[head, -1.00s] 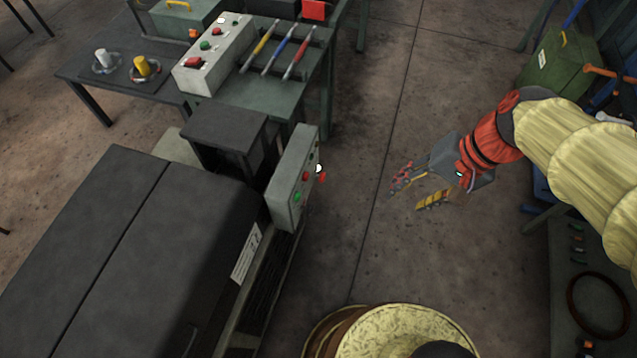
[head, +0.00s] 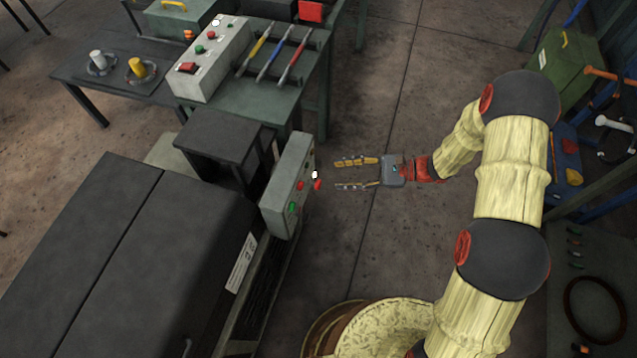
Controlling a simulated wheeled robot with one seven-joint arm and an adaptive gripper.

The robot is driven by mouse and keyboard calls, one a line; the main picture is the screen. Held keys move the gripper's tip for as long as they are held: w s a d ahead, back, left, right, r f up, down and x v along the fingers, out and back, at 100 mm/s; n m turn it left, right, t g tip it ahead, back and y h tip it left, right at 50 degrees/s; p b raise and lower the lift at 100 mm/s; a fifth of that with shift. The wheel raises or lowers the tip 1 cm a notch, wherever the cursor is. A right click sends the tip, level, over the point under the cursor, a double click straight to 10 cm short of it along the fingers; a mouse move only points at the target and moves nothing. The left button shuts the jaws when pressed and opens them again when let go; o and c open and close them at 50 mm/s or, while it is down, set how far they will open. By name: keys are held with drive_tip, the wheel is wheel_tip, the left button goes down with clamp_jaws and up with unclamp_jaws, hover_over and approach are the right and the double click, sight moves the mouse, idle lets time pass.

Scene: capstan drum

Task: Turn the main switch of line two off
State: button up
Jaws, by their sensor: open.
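A grey control box (head: 284,190) stands on the near dark machine at the left. It carries a green button (head: 292,208), red buttons, and a small red and white knob (head: 316,181) that sticks out on its right side. Which way the knob is turned is too small to tell. My gripper (head: 337,174) is open and empty, its two yellow-marked fingers pointing left at the knob. In this view the fingertips are a short gap to the right of the knob, apart from it.
A second control box (head: 210,62) stands on the green bench behind, beside several coloured-handled tools. The dark machine cover (head: 120,260) fills the lower left, with a white label (head: 241,262). Open floor (head: 350,110) lies behind my gripper. A yellow drum (head: 385,325) stands in front.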

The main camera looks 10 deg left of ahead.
sight(318, 184)
wheel_tip(318, 184, down, 13)
drive_tip(key=w+m+t+y, duration=0.1)
drive_tip(key=m+t+y, duration=0.1)
drive_tip(key=m+t, duration=0.3)
drive_tip(key=shift+m, duration=0.6)
drive_tip(key=a, duration=0.5)
drive_tip(key=w+a+b, duration=0.1)
drive_tip(key=a, duration=0.2)
drive_tip(key=shift+a+f, duration=0.1)
drive_tip(key=shift+a, duration=0.15)
drive_tip(key=shift+g, duration=0.4)
drive_tip(key=shift+c, duration=1.3)
drive_tip(key=c, duration=0.7)
drive_tip(key=shift+c, duration=0.7)
